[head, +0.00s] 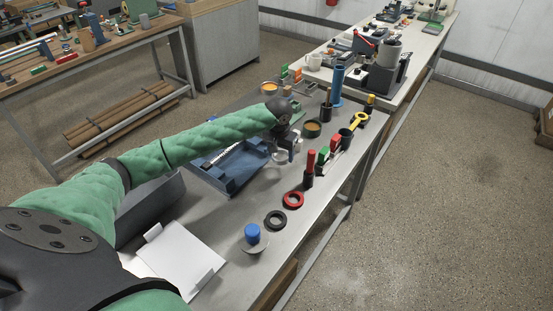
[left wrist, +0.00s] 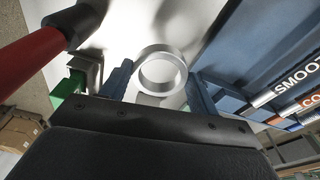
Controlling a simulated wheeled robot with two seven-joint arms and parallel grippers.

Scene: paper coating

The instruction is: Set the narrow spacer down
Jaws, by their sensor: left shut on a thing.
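The narrow spacer looks to be the silvery ring (left wrist: 160,72) between the fingers of my left gripper (left wrist: 160,85) in the left wrist view. In the head view the pale ring (head: 281,157) shows just below my left gripper (head: 287,150), over the bench between the blue tray and the upright tools. The gripper is shut on the ring. I cannot tell whether the ring touches the bench top. My right gripper is out of view.
A blue tray (head: 213,177) lies to the left of the gripper. A red-handled tool (head: 310,164), a red ring (head: 292,199) and a black ring (head: 275,220) stand along the bench's right side. A blue-knobbed piece (head: 252,233) and white sheets (head: 175,262) are nearer. Bare bench (head: 245,205) lies between.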

